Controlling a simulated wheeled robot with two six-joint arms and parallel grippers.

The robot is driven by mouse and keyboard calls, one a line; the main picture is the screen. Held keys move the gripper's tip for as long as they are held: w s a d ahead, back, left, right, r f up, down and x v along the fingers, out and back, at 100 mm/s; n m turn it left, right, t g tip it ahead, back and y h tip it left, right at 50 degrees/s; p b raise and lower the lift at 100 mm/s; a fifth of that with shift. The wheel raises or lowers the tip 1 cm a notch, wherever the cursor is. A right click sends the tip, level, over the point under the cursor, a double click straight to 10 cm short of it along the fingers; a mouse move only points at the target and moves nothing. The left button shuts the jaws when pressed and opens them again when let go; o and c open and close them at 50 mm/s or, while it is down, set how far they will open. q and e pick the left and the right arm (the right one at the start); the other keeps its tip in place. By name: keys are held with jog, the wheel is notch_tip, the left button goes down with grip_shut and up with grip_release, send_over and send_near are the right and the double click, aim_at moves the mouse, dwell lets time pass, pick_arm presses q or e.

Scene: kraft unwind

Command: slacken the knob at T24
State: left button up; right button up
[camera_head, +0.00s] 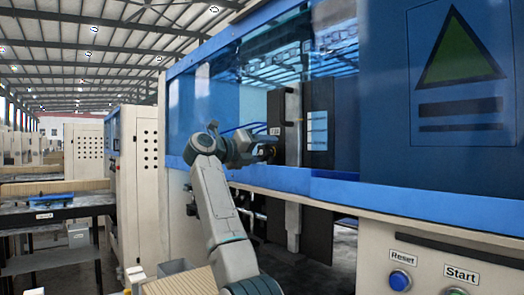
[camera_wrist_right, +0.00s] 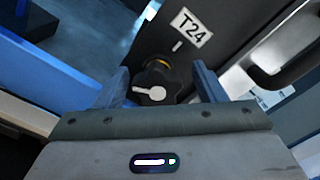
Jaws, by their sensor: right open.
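The black lobed knob (camera_wrist_right: 157,84) shows in the right wrist view, with a white pointer mark on its face and a yellow ring behind it. It sits on a dark plate, just below the white T24 label (camera_wrist_right: 192,28). My right gripper (camera_wrist_right: 160,70) is open, with one blue finger on each side of the knob and visible space between. Whether the fingertips reach past the knob's face is hard to tell. In the head view my right gripper (camera_head: 259,150) is at the machine's opening, near the small label (camera_head: 274,130), and largely hides the knob. My left gripper is not in view.
A blue sill (camera_head: 290,180) runs along the opening below my right gripper. A blue cover with a green triangle (camera_head: 461,50) is at the right, above the Reset button (camera_head: 399,281) and Start button (camera_head: 455,292). A pale handle (camera_wrist_right: 275,65) stands right of the knob.

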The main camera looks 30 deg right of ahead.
jog(key=shift+w+f, duration=0.1)
jog(key=shift+f, duration=0.15)
